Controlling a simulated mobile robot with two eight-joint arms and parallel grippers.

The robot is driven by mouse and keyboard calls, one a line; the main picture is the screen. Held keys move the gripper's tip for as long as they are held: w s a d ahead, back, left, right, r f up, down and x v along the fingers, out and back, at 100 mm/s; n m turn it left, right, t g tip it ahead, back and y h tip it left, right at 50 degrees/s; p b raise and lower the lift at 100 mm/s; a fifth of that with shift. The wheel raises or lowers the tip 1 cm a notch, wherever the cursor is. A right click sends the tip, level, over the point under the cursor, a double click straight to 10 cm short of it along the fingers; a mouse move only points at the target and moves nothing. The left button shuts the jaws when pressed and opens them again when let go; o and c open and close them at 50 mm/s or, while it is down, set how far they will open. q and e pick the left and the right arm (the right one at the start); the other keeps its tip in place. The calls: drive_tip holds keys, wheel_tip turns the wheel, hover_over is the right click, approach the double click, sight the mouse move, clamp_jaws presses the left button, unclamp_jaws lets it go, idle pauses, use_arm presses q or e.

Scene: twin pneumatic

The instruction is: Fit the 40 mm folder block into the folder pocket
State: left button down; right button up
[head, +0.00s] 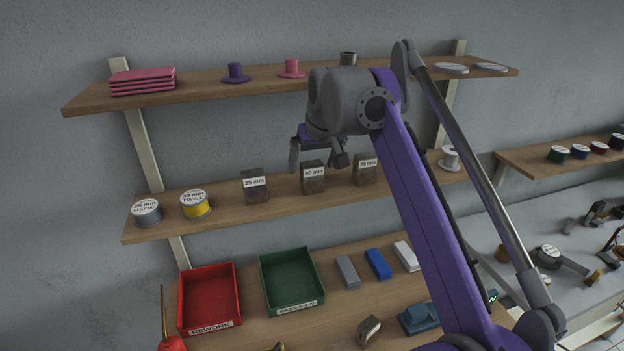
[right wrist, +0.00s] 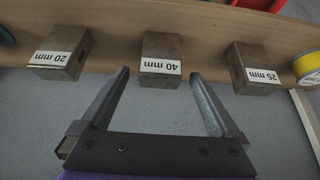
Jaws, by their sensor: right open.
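The 40 mm folder block (head: 313,185) is a brown block with a white label, standing in the middle of three blocks on the middle shelf. My right gripper (head: 318,160) is open and empty, just above and in front of it. In the right wrist view the 40 mm block (right wrist: 161,48) lies ahead, between the lines of the two open fingers (right wrist: 159,73), with its label upside down. The fingertips look short of the block, not around it. I cannot clearly make out the folder pocket; a small brown piece (head: 368,330) with an opening stands on the bench. My left gripper is not visible.
The 25 mm block (head: 255,190) and 20 mm block (head: 365,172) flank it, with gaps between. Tape rolls (head: 196,205) stand left on the shelf (head: 225,205). The upper shelf (head: 205,92) overhangs. Red (head: 209,268) and green (head: 291,255) bins sit on the bench below.

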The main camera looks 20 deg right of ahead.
drive_tip(key=shift+x, duration=0.95)
clamp_jaws()
